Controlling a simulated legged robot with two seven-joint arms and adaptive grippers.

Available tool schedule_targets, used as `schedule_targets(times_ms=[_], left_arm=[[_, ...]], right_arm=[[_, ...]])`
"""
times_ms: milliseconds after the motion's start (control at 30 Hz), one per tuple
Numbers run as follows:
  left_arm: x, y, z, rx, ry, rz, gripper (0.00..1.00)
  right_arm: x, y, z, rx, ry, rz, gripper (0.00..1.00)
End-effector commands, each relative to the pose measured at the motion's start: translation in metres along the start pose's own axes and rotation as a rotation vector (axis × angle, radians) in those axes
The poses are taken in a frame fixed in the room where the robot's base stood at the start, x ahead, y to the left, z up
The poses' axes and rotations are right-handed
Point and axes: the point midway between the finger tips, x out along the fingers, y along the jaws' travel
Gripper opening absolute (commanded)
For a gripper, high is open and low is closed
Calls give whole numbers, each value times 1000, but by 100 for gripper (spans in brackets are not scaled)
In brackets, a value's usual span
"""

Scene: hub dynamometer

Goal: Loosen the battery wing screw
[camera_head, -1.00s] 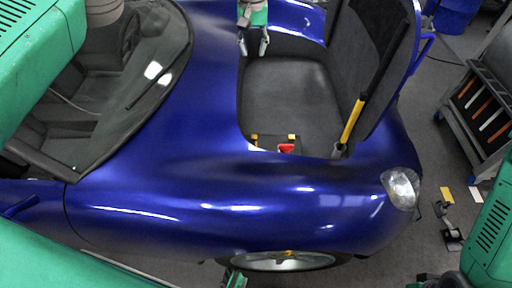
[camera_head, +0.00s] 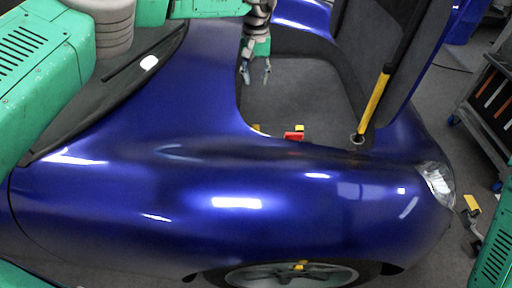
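The battery wing screw cannot be made out for certain. A small red part (camera_head: 293,136) with a yellow piece (camera_head: 300,128) behind it shows at the near edge of the car's open compartment (camera_head: 300,95). Another small yellow piece (camera_head: 256,128) sits to their left, partly hidden by the blue bodywork. My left gripper (camera_head: 256,80) points down at the far left side of the compartment, its two fingers apart with nothing between them. It is behind the red part in the picture and clear of it. My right gripper is out of view.
The raised lid (camera_head: 410,50) and a yellow strut (camera_head: 374,103) bound the compartment on the right. The blue fender (camera_head: 240,180) lies in front, with a wheel (camera_head: 290,275) below. A tool cart (camera_head: 485,110) stands at the far right.

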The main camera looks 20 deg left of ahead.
Motion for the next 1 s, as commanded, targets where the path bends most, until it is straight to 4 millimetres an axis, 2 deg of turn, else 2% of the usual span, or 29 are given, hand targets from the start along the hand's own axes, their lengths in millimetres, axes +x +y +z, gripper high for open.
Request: schedule_targets(times_ms=[33,200,300,667,1000], left_arm=[[25,2,0,1,0,-1,28],[60,3,1,1,2,-4,28],[74,2,1,1,1,-2,28],[101,-1,0,1,-2,0,28],[171,2,1,1,-1,-4,28]], right_arm=[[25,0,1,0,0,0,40],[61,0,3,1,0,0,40],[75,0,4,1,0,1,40],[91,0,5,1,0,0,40],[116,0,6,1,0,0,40]])
